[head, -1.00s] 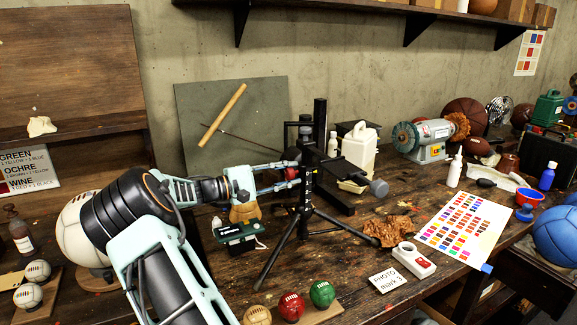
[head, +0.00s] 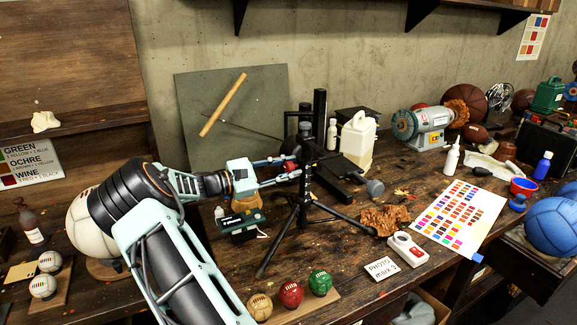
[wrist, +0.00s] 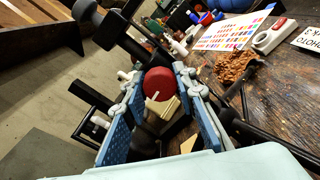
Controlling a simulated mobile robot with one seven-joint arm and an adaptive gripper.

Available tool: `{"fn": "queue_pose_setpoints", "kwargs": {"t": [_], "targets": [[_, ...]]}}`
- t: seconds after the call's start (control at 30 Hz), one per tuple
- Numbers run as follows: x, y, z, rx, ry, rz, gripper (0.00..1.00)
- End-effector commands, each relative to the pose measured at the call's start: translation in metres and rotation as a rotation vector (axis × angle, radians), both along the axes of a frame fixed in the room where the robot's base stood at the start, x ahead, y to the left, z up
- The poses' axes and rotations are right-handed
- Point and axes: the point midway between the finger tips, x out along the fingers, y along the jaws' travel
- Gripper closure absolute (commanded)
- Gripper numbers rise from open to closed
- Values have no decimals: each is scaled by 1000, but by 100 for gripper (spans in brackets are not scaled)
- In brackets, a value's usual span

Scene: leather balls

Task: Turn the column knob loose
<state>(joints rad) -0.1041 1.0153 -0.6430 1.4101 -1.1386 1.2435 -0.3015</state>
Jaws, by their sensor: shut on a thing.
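A black tripod stand (head: 303,205) stands upright on the workbench, its legs spread. A red round knob (wrist: 160,83) is on the side of its column; in the head view it is mostly hidden behind my fingers. My gripper (head: 291,169) reaches in from the left, level with the column's upper part. In the wrist view its two blue fingers (wrist: 158,92) are on either side of the knob and shut on it. Whether the knob has turned cannot be told.
A dark green device (head: 240,224) lies below my gripper. A white jug (head: 357,143) stands behind the tripod, and a bench grinder (head: 425,128) farther right. Crumpled brown leather (head: 385,219) and a white switch box (head: 408,246) lie right of the legs. Painted balls (head: 290,294) sit in front.

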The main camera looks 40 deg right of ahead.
Motion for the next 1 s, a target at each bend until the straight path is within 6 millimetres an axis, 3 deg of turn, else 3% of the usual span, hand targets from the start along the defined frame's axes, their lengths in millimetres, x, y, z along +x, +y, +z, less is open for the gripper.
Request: {"fn": "queue_pose_setpoints", "kwargs": {"t": [0.37,0.4,0.57,0.87,1.0], "targets": [[0,0,0,1,7,0,99],[0,0,0,1,7,0,73],[0,0,0,1,6,1,56],[1,1,0,1,5,1,56],[5,14,0,1,5,3,56]]}}
